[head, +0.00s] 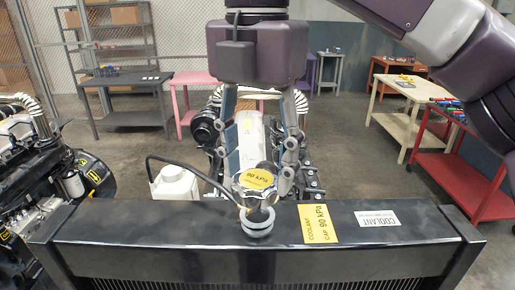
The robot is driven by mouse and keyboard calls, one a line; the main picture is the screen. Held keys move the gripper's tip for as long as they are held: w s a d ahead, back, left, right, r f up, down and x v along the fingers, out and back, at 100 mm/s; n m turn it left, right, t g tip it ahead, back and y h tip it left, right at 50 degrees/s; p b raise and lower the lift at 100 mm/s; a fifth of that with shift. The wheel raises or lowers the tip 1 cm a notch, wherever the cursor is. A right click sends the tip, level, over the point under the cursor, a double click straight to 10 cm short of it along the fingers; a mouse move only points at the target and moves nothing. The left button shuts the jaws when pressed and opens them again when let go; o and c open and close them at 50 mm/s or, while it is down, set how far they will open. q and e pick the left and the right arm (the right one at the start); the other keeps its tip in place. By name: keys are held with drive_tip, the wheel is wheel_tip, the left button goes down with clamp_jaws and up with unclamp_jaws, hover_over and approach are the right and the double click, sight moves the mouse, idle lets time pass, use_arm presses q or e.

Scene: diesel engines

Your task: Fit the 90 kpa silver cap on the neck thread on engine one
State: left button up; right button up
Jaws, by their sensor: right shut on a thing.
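The silver cap (258,180) has a yellow label that reads 90 kPa. My right gripper (261,172) comes down from the top of the head view and is shut on this cap. The cap is tilted, with its labelled top facing the camera. The neck (257,228) is a pale ring on top of the black radiator tank (150,235), just below the cap in the picture. I cannot tell whether the cap touches it. The engine (246,140) stands behind the radiator, partly hidden by the gripper. My left gripper is not in view.
A yellow label (317,224) reading coolant cap 90 kPa and a white coolant label (377,218) are on the tank. A white reservoir (174,183) with a black hose stands behind it. Another engine (40,150) is at left. Tables and a red cart (470,172) stand further back.

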sight(257, 172)
drive_tip(key=shift+w+f, duration=0.65)
drive_tip(key=shift+f, duration=0.3)
drive_tip(key=shift+w+f, duration=0.25)
drive_tip(key=shift+f, duration=0.8)
drive_tip(key=shift+s+f, duration=0.15)
drive_tip(key=shift+f, duration=0.15)
drive_tip(key=shift+s+f, duration=0.15)
drive_tip(key=shift+f, duration=0.05)
drive_tip(key=shift+w+f, duration=0.1)
drive_tip(key=shift+w, duration=0.15)
drive_tip(key=shift+b, duration=0.3)
use_arm(q)
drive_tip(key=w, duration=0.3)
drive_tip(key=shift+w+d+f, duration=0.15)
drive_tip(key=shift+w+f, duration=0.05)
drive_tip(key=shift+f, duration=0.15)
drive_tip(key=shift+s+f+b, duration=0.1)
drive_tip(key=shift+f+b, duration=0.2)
drive_tip(key=shift+b, duration=0.05)
use_arm(e)
drive_tip(key=shift+f, duration=0.3)
